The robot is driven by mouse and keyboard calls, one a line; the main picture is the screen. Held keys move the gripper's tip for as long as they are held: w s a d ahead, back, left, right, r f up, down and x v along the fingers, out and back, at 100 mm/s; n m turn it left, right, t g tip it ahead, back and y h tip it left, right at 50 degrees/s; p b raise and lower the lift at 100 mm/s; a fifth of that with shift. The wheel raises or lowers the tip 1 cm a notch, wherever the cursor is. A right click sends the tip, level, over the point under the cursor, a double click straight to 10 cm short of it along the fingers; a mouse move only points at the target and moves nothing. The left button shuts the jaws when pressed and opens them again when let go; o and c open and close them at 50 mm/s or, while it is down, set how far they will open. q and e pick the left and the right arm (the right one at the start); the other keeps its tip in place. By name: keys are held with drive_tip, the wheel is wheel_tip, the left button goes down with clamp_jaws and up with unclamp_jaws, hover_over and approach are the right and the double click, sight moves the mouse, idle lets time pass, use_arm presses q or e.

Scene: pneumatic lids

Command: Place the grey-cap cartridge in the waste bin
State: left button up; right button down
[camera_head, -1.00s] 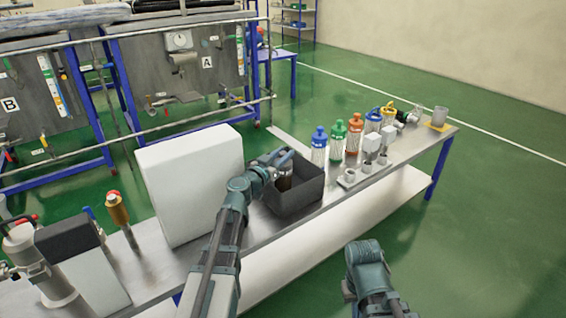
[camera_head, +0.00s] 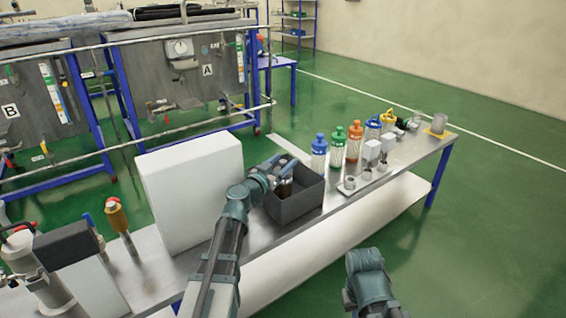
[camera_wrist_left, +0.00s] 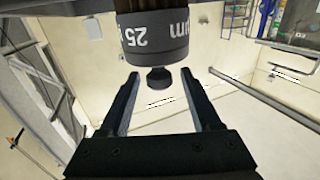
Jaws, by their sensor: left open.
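My left gripper (camera_head: 281,164) is over the dark grey bin (camera_head: 298,210) on the bench. In the left wrist view its two fingers (camera_wrist_left: 158,90) are spread apart. A cartridge with a dark grey cap (camera_wrist_left: 153,30), lettered "25" and upside down in that view, lies close by. Its small end knob (camera_wrist_left: 158,78) shows between the fingertips, with gaps on both sides. In the head view a dark cartridge (camera_head: 285,189) shows inside the bin's opening, below the gripper and partly hidden by it. Whether it touches the bin floor cannot be seen. My right gripper's fingers are not visible.
A large white box (camera_head: 190,190) stands left of the bin. Blue (camera_head: 319,150), green (camera_head: 337,148) and orange (camera_head: 354,143) capped cartridges stand to its right, with white holders (camera_head: 371,152) near them. My right arm (camera_head: 369,280) is in front of the bench.

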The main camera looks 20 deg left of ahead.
use_arm(q)
drive_tip(key=v, duration=1.1)
drive_tip(key=shift+s, duration=0.4)
drive_tip(key=shift+a, duration=0.1)
drive_tip(key=s+d+f+m+g+h, duration=0.1)
drive_tip(key=s+d+f+g, duration=0.3)
drive_tip(key=d, duration=0.3)
drive_tip(key=s+d+f+m+g+h, duration=0.1)
drive_tip(key=s+d+f+m+g, duration=0.1)
drive_tip(key=d+f+g, duration=0.45)
drive_tip(key=s+d+f+m+g+h, duration=0.1)
drive_tip(key=s+d+f, duration=0.25)
drive_tip(key=d, duration=0.55)
drive_tip(key=s+a+f+n+g+y, duration=0.1)
drive_tip(key=s+f+g+y, duration=0.2)
drive_tip(key=s, duration=0.3)
drive_tip(key=s+a+f+n+g+y, duration=0.1)
drive_tip(key=s+f+n+g+y, duration=0.1)
drive_tip(key=s+y, duration=0.4)
wheel_tip(320, 180, down, 3)
drive_tip(key=shift+s+r+g, duration=0.15)
drive_tip(key=shift+s+g, duration=0.05)
drive_tip(key=shift+g, duration=0.35)
drive_tip(key=shift+a, duration=0.1)
